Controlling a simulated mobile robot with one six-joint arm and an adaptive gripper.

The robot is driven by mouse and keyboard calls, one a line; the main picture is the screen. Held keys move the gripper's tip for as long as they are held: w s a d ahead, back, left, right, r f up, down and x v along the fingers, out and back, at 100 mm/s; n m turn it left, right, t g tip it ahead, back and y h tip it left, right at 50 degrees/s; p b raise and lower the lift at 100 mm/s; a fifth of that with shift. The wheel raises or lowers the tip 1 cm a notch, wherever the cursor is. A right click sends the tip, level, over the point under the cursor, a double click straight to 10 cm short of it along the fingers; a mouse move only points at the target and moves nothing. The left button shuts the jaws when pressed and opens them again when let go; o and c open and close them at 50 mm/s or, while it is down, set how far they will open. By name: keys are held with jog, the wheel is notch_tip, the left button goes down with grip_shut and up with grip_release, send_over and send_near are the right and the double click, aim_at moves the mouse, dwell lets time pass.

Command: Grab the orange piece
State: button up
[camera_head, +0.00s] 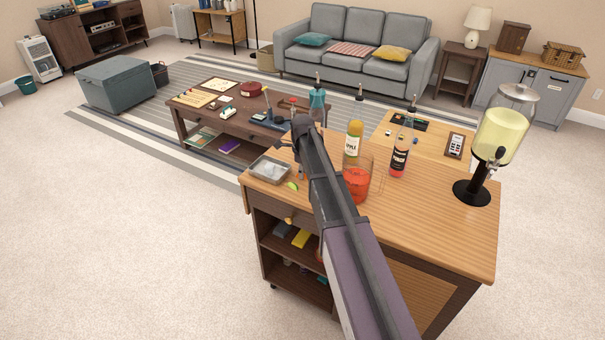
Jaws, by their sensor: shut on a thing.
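My arm reaches from the bottom of the picture over the wooden bar cart (450,240). My gripper (301,160) is at its far end, over the left part of the cart top, largely hidden behind my own arm. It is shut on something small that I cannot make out. I see no orange piece clearly apart from the gripper. A green lime wedge (292,186) lies on the cart top just left of my arm.
A metal tray (270,169) stands at the cart's left edge. A drink dispenser (498,137) stands at the right. The cart's front right top is clear.

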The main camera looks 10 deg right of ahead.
jog(key=shift+r, duration=0.1)
notch_tip(320, 180, up, 3)
jog(key=p, duration=0.3)
jog(key=shift+r, duration=0.2)
jog(key=s, duration=0.5)
jog(key=s+r+p, duration=0.1)
jog(key=s, duration=0.4)
jog(key=s+p, duration=0.1)
jog(key=s, duration=0.5)
jog(key=shift+a+r, duration=0.15)
jog(key=shift+r, duration=0.05)
